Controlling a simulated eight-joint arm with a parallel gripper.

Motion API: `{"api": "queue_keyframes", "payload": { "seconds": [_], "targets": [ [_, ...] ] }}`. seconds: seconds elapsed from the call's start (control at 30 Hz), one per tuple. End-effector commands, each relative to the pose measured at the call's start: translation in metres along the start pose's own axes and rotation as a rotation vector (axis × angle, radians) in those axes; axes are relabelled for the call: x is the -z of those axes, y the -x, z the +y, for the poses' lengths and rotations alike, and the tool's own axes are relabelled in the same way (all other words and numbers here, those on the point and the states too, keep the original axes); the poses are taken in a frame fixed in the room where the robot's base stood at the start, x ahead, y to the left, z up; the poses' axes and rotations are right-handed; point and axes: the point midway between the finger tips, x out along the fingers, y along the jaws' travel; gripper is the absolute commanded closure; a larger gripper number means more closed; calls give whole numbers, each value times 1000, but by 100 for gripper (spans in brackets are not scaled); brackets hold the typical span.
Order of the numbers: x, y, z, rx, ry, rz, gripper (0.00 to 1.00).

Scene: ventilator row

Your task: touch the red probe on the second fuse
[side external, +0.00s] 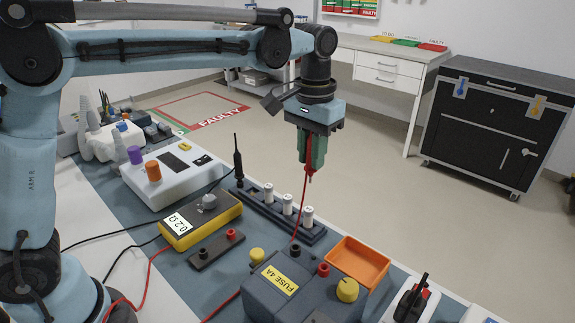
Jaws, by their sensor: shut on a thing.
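My gripper (312,160) has green fingers pointing down and is shut on the red probe (309,174), whose lower end shows below the fingers. The probe's red lead (299,212) hangs down past the rack. A black probe (238,160) stands upright at the rack's left end.
A yellow multimeter (205,222) with a lit display lies in front of the rack. A grey box labelled FUSE 4A (283,283), an orange tray (358,262) and a white device with coloured knobs (180,172) stand nearby. Leads cross the bench.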

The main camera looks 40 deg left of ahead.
Motion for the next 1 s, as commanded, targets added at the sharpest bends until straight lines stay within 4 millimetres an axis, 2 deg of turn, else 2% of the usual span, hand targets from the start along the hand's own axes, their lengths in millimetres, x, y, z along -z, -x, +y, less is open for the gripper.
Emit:
{"api": "queue_keyframes", "payload": {
  "seconds": [0.27, 0.5, 0.6, 1.0],
  "targets": [
    [0, -1, -5, 0, 2, 0, 100],
    [0, -7, -51, 0, 5, 0, 100],
    [0, -10, -60, 0, 2, 0, 100],
    [0, -38, -60, 0, -1, 0, 100]
  ]
}}
